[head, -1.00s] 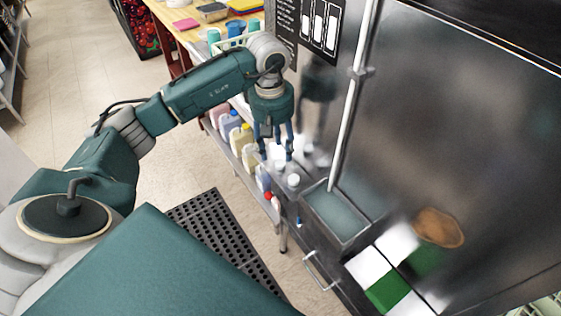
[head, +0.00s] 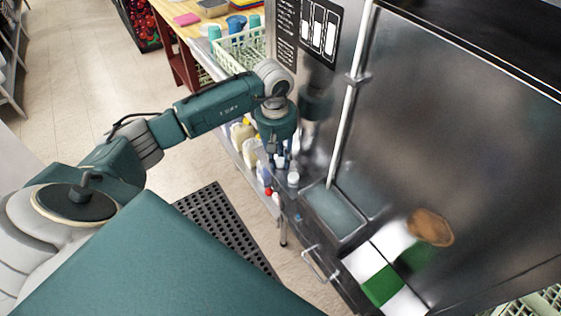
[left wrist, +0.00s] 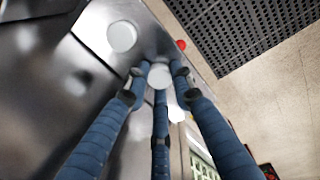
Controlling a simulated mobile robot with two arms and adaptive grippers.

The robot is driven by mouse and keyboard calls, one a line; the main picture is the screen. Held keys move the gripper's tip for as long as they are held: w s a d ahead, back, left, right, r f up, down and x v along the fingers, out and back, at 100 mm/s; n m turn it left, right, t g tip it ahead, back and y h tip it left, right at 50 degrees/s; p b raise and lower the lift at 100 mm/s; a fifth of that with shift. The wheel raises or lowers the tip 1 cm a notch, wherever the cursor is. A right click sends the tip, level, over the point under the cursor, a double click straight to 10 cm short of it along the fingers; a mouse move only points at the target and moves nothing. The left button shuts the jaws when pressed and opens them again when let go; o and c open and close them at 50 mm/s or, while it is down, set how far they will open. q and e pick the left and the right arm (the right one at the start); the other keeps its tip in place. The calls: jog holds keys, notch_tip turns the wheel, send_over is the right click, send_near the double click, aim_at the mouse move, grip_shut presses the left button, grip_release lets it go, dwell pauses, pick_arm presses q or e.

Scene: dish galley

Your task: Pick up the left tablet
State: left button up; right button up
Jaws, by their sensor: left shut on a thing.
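Two small white round tablets stand on the steel ledge beside the sink basin. The left tablet (left wrist: 160,76) is between the blue fingers of my left gripper (head: 280,163), which is shut on it. In the left wrist view the fingers close around its rim, and its flat white top shows. The other tablet (head: 293,179) stands just to the right, apart from the fingers, and shows in the left wrist view (left wrist: 122,36) too. I cannot tell whether the held tablet still touches the ledge. My right gripper is out of view.
A steel basin (head: 334,213) and a vertical pipe (head: 350,95) are close on the right, by the shiny steel machine wall. Several bottles (head: 243,132) stand on the lower shelf to the left. A black perforated mat (head: 222,225) lies on the floor.

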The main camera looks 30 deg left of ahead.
aim_at(279, 161)
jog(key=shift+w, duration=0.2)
pick_arm(q)
jog(key=shift+s+a+r+b, duration=0.15)
jog(key=shift+r+b, duration=0.1)
jog(key=shift+b, duration=0.55)
notch_tip(279, 161, up, 6)
jog(key=b, duration=0.2)
jog(key=shift+f+b, duration=0.1)
jog(key=shift+b, duration=0.25)
jog(key=s+a+b, duration=0.3)
jog(key=s+b, duration=0.1)
jog(key=s, duration=0.5)
jog(key=s+a+b, duration=0.4)
jog(key=s+b, duration=0.1)
jog(key=s, duration=0.4)
jog(key=shift+a+r, duration=0.15)
jog(key=shift+r, duration=0.2)
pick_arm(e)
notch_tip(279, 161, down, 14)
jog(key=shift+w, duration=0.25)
